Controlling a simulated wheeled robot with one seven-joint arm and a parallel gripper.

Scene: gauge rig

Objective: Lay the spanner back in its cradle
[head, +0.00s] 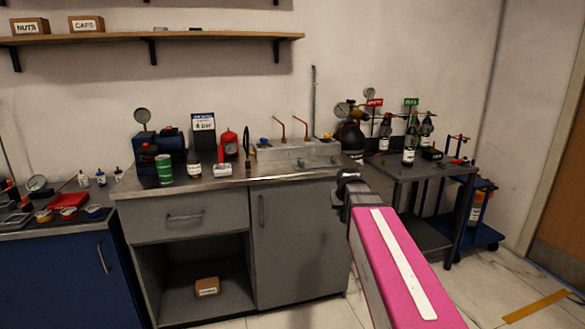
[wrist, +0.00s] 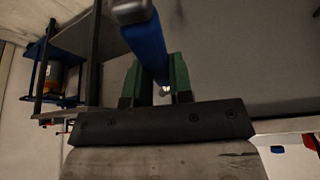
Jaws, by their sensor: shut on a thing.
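In the wrist view the green fingers of my gripper (wrist: 157,78) are shut on a blue bar with a grey end, which I take to be the spanner (wrist: 150,45). In the head view my dark wrist (head: 351,183) is in front of the grey bench's right end; the fingers and the spanner are hidden there. I cannot make out the cradle in either view.
The grey bench (head: 215,184) carries a green can (head: 164,169), a red gauge (head: 229,143) and a metal rig (head: 300,153). A side table (head: 425,167) with bottles stands right. A blue trolley (head: 478,236) is beyond it. A blue cabinet (head: 65,275) stands left.

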